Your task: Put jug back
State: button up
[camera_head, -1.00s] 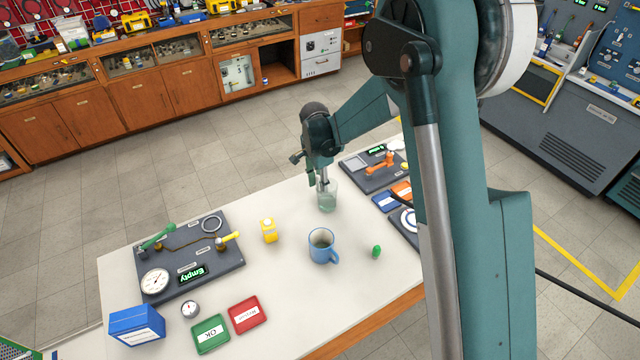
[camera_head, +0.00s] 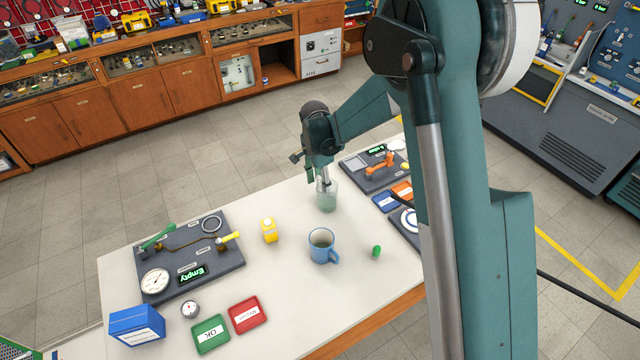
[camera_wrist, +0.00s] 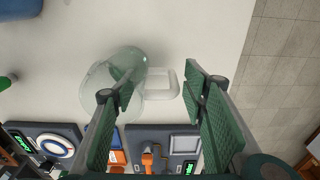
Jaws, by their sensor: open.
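The clear jug (camera_head: 327,200) stands on the white table, on the far side of the blue mug. In the wrist view its clear body (camera_wrist: 98,78) is at the left, with its squarish handle (camera_wrist: 168,86) to the right. My gripper (camera_head: 324,182) is over the jug, pointing down. In the wrist view my gripper (camera_wrist: 158,80) is open, with the handle showing between the two green-padded fingers. The left finger overlaps the jug's body. I cannot tell whether either finger touches it.
A blue mug (camera_head: 322,246), a yellow bottle (camera_head: 268,231) and a small green object (camera_head: 377,251) stand nearby. A dark panel (camera_head: 372,166) lies behind the jug to the right; another panel (camera_head: 215,262) lies left. A red tray (camera_head: 248,315) and green tray (camera_head: 211,334) are in front.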

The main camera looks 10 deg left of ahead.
notch_tip(320, 180, up, 12)
jog(key=shift+s+a+f, duration=0.15)
jog(key=shift+s+a, duration=0.1)
jog(key=shift+s, duration=0.05)
dwell(0.3)
dwell(0.5)
jog(key=s+d+r+n+t, duration=0.1)
jog(key=s+d+r, duration=0.3)
jog(key=d+r, duration=0.3)
jog(key=s+d+r+n+t+y, duration=0.15)
jog(key=s+d+r, duration=0.3)
jog(key=d, duration=0.55)
jog(key=s+d+r+n, duration=0.2)
jog(key=s+d+r, duration=0.1)
jog(key=d+r, duration=0.4)
jog(key=s+d+f+n+t, duration=0.1)
jog(key=s+d+n+t, duration=0.3)
jog(key=s+d, duration=1.5)
jog(key=s+h, duration=0.1)
jog(key=s, duration=0.1)
jog(key=shift+s+d+f+n, duration=0.15)
jog(key=shift+s+n, duration=0.2)
